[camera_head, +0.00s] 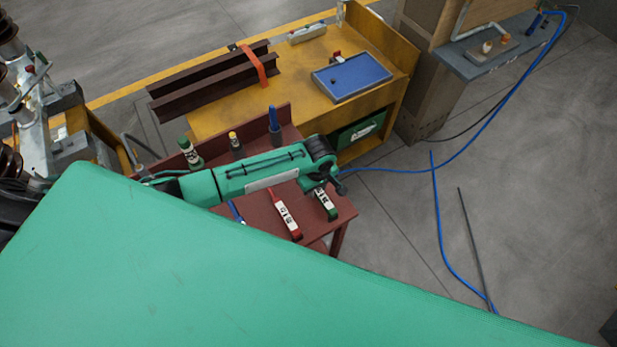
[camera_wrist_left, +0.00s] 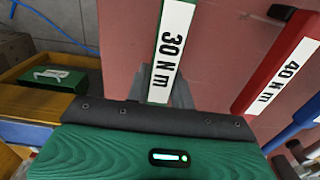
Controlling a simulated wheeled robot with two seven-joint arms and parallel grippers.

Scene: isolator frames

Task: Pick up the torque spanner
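The green torque spanner (camera_head: 326,204), labelled 30 N m in the left wrist view (camera_wrist_left: 172,50), lies on the dark red table (camera_head: 262,215). A red spanner (camera_head: 287,217), labelled 40 N m in the wrist view (camera_wrist_left: 282,75), lies to its left in the head view. A blue spanner (camera_head: 236,212) is further left, partly behind my arm; it shows at the wrist view's right edge (camera_wrist_left: 300,125). My left gripper (camera_head: 328,184) is over the green spanner's far end. My right gripper is not in view.
Bottles (camera_head: 190,153) and a blue-topped item (camera_head: 274,125) stand along the red table's back. Behind is a yellow bench (camera_head: 290,62) with dark steel beams (camera_head: 208,82) and a blue tray (camera_head: 352,77). A blue cable (camera_head: 440,225) crosses the open floor at right.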

